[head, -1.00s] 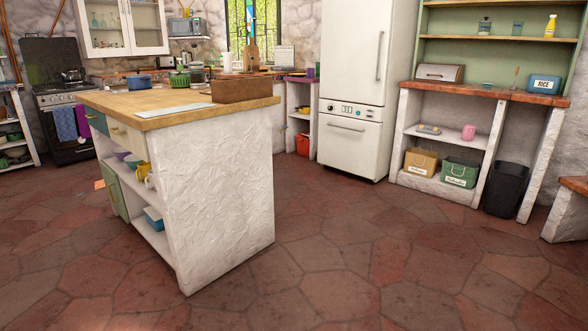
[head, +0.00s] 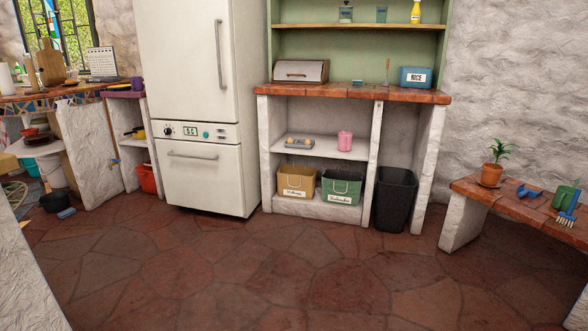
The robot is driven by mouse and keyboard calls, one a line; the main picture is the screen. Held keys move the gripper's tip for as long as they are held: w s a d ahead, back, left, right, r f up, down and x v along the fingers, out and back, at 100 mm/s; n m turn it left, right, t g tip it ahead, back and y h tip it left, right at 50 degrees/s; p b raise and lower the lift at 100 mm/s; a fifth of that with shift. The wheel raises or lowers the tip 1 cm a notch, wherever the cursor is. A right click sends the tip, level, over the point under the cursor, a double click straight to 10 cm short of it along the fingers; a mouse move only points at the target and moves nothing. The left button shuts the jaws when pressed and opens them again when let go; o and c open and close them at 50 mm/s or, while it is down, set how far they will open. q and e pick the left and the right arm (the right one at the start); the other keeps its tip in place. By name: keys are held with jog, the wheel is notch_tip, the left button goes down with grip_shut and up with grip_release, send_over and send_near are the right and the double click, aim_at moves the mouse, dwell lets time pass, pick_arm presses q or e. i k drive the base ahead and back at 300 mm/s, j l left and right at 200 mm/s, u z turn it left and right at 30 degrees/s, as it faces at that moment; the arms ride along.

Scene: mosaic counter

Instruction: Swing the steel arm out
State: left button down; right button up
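I cannot make out a steel arm in the head view. A white fridge (head: 200,110) stands left of the middle, with its doors shut. A counter with a red tiled top (head: 350,93) stands to its right. Another counter (head: 75,97) at the far left is partly cut off by the picture's edge. Neither of my grippers shows in this view.
A dark bin (head: 395,200) stands at the counter's right end. A low tiled bench (head: 500,205) with a potted plant (head: 494,160) and garden tools is at the right. A white wall edge (head: 28,275) fills the lower left. The stone floor (head: 290,270) in the middle is clear.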

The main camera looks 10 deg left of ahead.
aim_at(40, 69)
jog(key=i+u, duration=0.3)
jog(key=i, duration=0.3)
jog(key=i+u, duration=0.35)
jog(key=i, duration=0.3)
jog(key=i+l+u, duration=0.3)
jog(key=i, duration=0.25)
